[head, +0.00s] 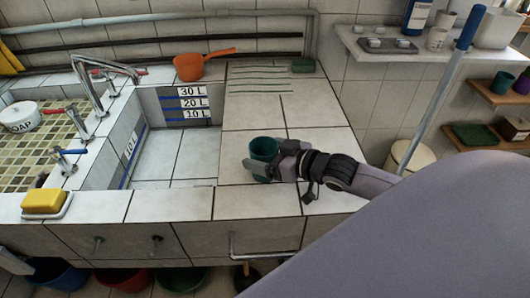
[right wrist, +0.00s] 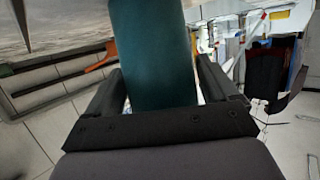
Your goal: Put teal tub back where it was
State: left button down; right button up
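The teal tub (head: 264,148) is at the tiled counter right of the sink basin, near its front, and looks upright. My right gripper (head: 262,168) reaches it from the right, with a finger across its near side. In the right wrist view the teal tub (right wrist: 152,50) fills the gap between the two dark fingers (right wrist: 160,88), which close on its sides. I cannot tell whether its base touches the counter. My left gripper is not in view.
An orange pan (head: 190,67) sits on the back ledge and a green sponge (head: 303,65) at the counter's back. A yellow sponge (head: 44,200) lies on a dish at the front left. A blue-handled pole (head: 440,80) stands at right. The counter behind the tub is clear.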

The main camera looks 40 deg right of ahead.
jog(key=shift+o, duration=0.4)
jog(key=shift+r, duration=0.25)
jog(key=shift+s, duration=0.25)
jog(key=p+v, duration=0.1)
jog(key=v, duration=1)
jog(key=shift+s+d, duration=0.15)
jog(key=shift+s, duration=0.1)
jog(key=shift+r, duration=0.1)
